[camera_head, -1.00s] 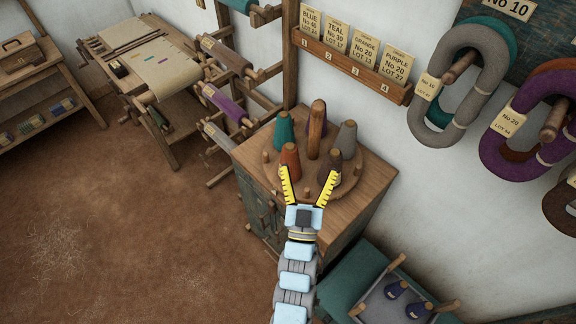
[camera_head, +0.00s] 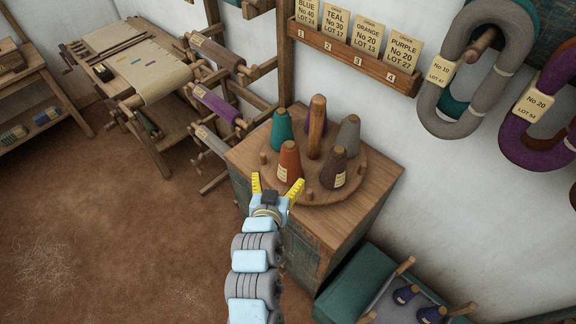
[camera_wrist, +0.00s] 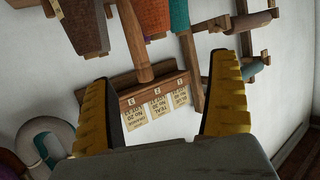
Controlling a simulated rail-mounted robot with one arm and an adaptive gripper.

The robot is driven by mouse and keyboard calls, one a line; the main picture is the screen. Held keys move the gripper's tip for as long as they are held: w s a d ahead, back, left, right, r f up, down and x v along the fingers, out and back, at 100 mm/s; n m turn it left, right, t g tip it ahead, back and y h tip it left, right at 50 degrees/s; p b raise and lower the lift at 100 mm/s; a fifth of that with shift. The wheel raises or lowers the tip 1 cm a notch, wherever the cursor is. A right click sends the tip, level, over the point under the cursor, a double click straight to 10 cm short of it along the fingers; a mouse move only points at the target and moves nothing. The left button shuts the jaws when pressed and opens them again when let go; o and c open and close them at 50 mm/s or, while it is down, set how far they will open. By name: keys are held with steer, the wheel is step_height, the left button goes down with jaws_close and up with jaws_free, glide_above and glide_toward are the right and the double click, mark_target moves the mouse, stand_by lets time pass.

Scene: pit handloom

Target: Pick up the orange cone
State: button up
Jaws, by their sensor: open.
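The orange cone (camera_head: 289,162) stands upright on the front of a round wooden stand in the head view, with a pale label on its side. An orange-brown cone, cut off by the top edge, shows in the wrist view (camera_wrist: 153,15). My gripper (camera_head: 276,184) is open and empty, just in front of the orange cone at the stand's near side. The cone is not between the fingers. Both yellow fingers also show spread apart in the wrist view (camera_wrist: 162,75).
The round stand (camera_head: 322,192) also holds a teal cone (camera_head: 281,130), a grey cone (camera_head: 348,137), a dark brown cone (camera_head: 333,168) and a tall central wooden post (camera_head: 316,125). It sits on a wooden cabinet (camera_head: 368,195). A card rack (camera_head: 355,60) is on the wall behind.

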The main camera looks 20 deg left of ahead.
glide_toward(289, 151)
steer(key=x, duration=0.5)
steer(key=shift+w+a+f, duration=0.15)
steer(key=shift+w+a, duration=0.15)
steer(key=shift+a, duration=0.1)
steer(key=shift+w+a+f, duration=0.1)
steer(key=shift+w+f, duration=0.25)
steer(key=shift+w, duration=0.3)
steer(key=shift+p+x, duration=0.65)
steer(key=shift+x, duration=1.95)
steer(key=shift+d, duration=0.2)
steer(key=c, duration=1.4)
